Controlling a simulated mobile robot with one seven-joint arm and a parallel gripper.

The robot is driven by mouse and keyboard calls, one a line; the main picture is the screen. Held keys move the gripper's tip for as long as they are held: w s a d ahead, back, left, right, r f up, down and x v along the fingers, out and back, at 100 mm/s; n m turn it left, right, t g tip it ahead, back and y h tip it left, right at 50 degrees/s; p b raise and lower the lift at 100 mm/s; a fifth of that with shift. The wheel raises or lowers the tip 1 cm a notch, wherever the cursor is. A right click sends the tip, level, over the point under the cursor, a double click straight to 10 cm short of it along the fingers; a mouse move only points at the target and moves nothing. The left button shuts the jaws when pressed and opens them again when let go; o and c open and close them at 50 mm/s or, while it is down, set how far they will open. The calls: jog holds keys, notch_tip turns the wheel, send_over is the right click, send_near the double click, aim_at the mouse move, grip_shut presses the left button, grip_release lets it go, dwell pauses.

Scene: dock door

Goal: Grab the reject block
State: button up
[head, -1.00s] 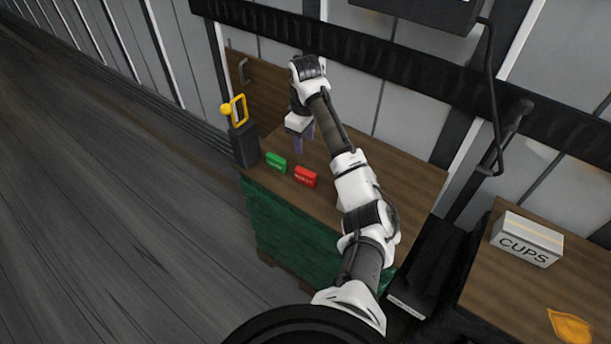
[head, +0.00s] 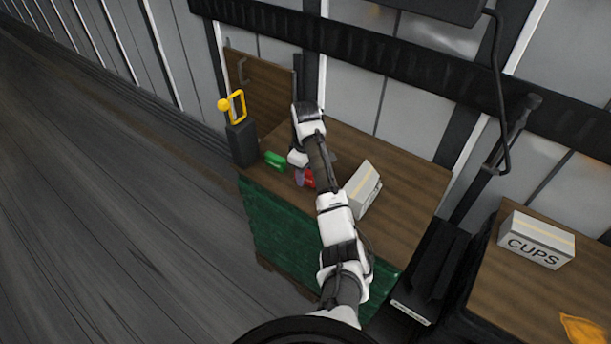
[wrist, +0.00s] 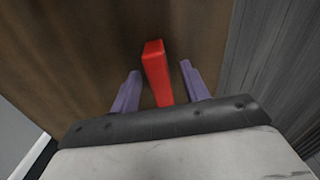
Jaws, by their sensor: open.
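The reject block is the red block (head: 309,179) on the wooden bench top, partly hidden by my gripper in the head view. In the wrist view the red block (wrist: 157,72) stands between and a little ahead of my two purple fingers. My gripper (wrist: 160,84) is open, with a finger on each side of the block and a gap visible on both sides. In the head view my gripper (head: 299,178) is low over the bench at the block's left part. A green block (head: 275,161) lies just to the left.
A grey-white box (head: 363,188) stands on the bench to the right of my arm. A dark post with a yellow handle (head: 236,107) stands at the bench's left end. A CUPS box (head: 537,240) sits on another table at right.

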jog(key=shift+f, duration=0.5)
grip_shut()
